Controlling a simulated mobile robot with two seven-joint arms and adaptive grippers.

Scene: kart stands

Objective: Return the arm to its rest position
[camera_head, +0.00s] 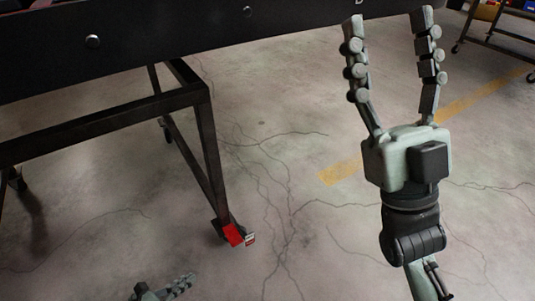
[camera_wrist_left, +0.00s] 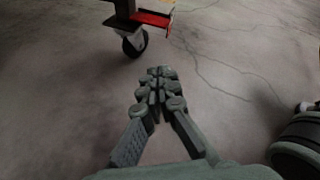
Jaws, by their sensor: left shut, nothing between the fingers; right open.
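My right gripper (camera_head: 388,22) is at the right of the head view, its two long fingers spread wide with nothing between them. Its fingertips are close to the dark edge of the cart top. My left gripper (camera_head: 188,280) is low in the head view, partly cut off by the bottom edge, over the floor. In the left wrist view the left gripper (camera_wrist_left: 158,75) has its fingertips together with nothing between them.
A dark metal cart (camera_head: 200,32) spans the top left, its frame leg (camera_head: 208,150) ending near a red caster part (camera_head: 233,234). The caster wheel (camera_wrist_left: 134,43) shows in the left wrist view. Another cart (camera_head: 490,40) stands far right. Cracked concrete floor lies open between.

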